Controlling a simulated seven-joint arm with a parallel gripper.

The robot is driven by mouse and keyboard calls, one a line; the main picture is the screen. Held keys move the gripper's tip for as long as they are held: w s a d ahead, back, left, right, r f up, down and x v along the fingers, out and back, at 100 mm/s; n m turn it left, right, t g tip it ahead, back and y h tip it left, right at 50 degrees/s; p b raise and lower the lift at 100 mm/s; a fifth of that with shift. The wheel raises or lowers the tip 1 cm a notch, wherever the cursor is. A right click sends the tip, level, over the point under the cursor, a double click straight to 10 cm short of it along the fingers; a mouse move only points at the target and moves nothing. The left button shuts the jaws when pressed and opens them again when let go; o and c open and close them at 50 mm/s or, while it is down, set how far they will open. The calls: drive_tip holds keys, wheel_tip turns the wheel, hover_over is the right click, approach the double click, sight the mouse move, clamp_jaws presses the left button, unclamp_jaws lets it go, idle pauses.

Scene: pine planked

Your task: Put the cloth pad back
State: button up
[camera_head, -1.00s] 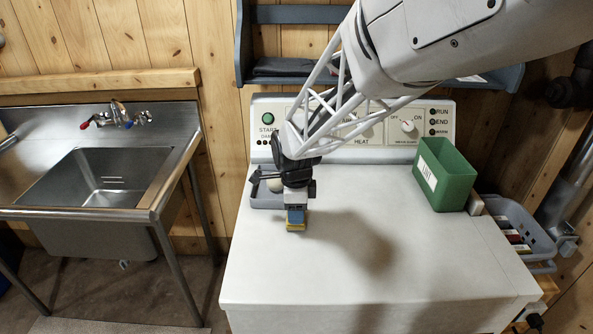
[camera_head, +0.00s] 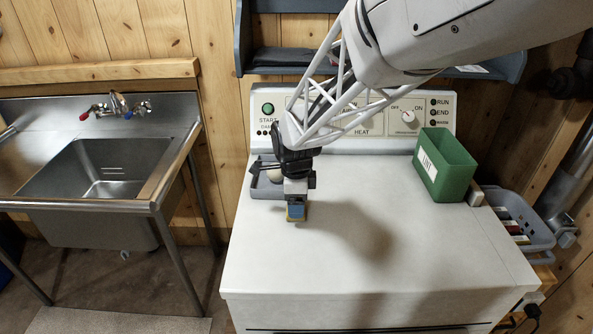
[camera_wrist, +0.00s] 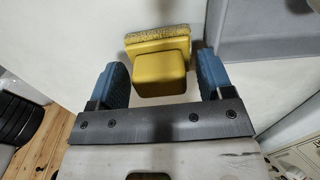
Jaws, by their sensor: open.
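A yellow block with a rough, speckled layer along its far side (camera_wrist: 160,75), seemingly the cloth pad, lies on the white machine top (camera_head: 370,260). My gripper (camera_head: 296,211) is low over it, pointing down. In the wrist view the blue fingers of my gripper (camera_wrist: 164,78) stand apart, one on each side of the block, with gaps visible. In the head view the block is mostly hidden behind the fingers.
A grey tray (camera_head: 262,191) with a pale round thing sits just behind my gripper. A green labelled box (camera_head: 456,178) stands at the back right, beside a grey basket (camera_head: 539,236) holding small items. The machine top's front and middle are clear.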

wheel_tip(320, 180, up, 12)
idle(0.7)
drive_tip(key=shift+r, duration=0.1)
idle(0.4)
drive_tip(key=s+d+r+n+t, duration=0.1)
drive_tip(key=s+d+n, duration=0.8)
drive_tip(key=s, duration=0.3)
drive_tip(key=s+d+n+t, duration=0.1)
drive_tip(key=s+d+n, duration=0.7)
drive_tip(key=s, duration=0.5)
drive_tip(key=shift+s+d+r+n+t, duration=0.3)
drive_tip(key=shift+d+r+n, duration=0.1)
drive_tip(key=shift+d, duration=0.55)
